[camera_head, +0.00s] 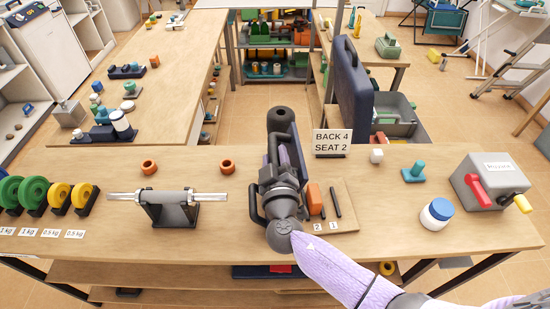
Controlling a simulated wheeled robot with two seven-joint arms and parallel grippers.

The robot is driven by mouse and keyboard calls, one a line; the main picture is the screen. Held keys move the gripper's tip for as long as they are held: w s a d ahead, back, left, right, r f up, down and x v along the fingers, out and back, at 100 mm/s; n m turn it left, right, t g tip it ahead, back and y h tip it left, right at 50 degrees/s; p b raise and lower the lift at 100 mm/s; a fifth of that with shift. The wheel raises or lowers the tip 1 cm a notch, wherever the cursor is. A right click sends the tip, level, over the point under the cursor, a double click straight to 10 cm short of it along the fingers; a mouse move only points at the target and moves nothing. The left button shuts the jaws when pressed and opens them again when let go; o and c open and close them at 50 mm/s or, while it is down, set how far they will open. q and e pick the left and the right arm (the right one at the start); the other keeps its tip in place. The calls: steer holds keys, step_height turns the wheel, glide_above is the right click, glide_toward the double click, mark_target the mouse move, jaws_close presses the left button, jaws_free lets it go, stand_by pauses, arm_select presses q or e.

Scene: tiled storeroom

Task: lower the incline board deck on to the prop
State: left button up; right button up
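A pale wooden board (346,214) lies on the near table, just right of my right arm. An orange block (314,198) and two thin dark bars stand on it, with labels 2 and 1 at its front edge. Which part is the prop I cannot tell. My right gripper (281,150) is over the left side of this board. Its wrist and dark body cover much of that area, so I cannot tell whether the fingers hold the deck. No separate raised deck shows clearly. My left gripper is not in view.
A steel bar on a dark stand (172,212), green and yellow discs (33,192), a white jar with blue lid (437,214) and a grey box with levers (488,182) stand on the table. A dark blue panel (348,85) rises behind the sign (332,142).

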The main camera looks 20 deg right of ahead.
steer(key=shift+f, duration=0.15)
jaws_close()
steer(key=shift+s, duration=0.1)
